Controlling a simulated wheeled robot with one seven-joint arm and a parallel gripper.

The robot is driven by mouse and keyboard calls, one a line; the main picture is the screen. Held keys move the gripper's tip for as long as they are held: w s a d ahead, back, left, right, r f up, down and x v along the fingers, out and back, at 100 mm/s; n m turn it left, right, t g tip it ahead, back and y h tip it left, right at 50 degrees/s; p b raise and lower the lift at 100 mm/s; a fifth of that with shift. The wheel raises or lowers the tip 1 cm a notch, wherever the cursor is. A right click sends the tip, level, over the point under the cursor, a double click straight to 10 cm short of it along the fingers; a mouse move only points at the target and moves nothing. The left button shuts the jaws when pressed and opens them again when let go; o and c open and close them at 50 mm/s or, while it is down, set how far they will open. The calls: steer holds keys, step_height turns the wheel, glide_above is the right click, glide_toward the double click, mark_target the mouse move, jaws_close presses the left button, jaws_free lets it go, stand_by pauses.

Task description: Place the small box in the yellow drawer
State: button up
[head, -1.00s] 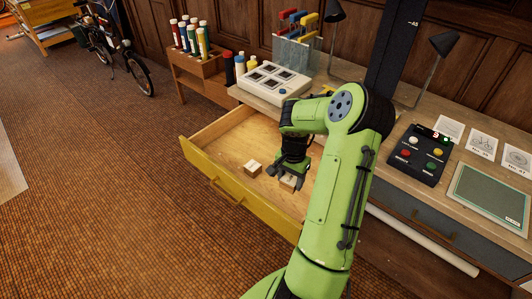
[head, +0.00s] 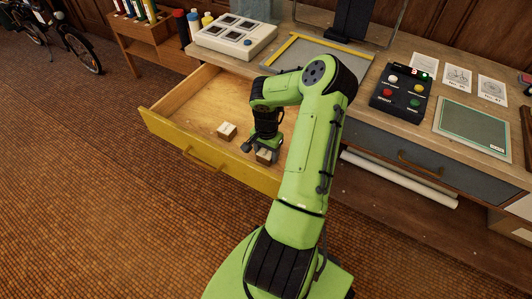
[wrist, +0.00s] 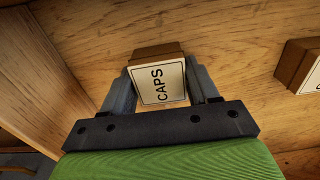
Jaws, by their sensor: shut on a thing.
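The yellow drawer (head: 165,133) is pulled open, with a bare wooden inside. My gripper (head: 262,152) is down inside it, toward its right part. In the wrist view my gripper (wrist: 160,88) has its two fingers on either side of a small box (wrist: 160,80) labelled CAPS and is shut on it. The small box also shows below the fingers in the head view (head: 264,156). I cannot tell whether it touches the drawer floor. A second small box (head: 227,131) sits on the drawer floor to the left; it shows partly at the right edge of the wrist view (wrist: 298,66).
The desk top above holds a white device (head: 235,36), a yellow-edged frame (head: 310,55), a black button box (head: 402,88) and a green mat (head: 472,128). A grey drawer (head: 400,150) is shut at the right. White rolls (head: 400,180) lie below it.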

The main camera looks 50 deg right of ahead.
steer(key=shift+f, duration=0.15)
steer(key=o, duration=1.1)
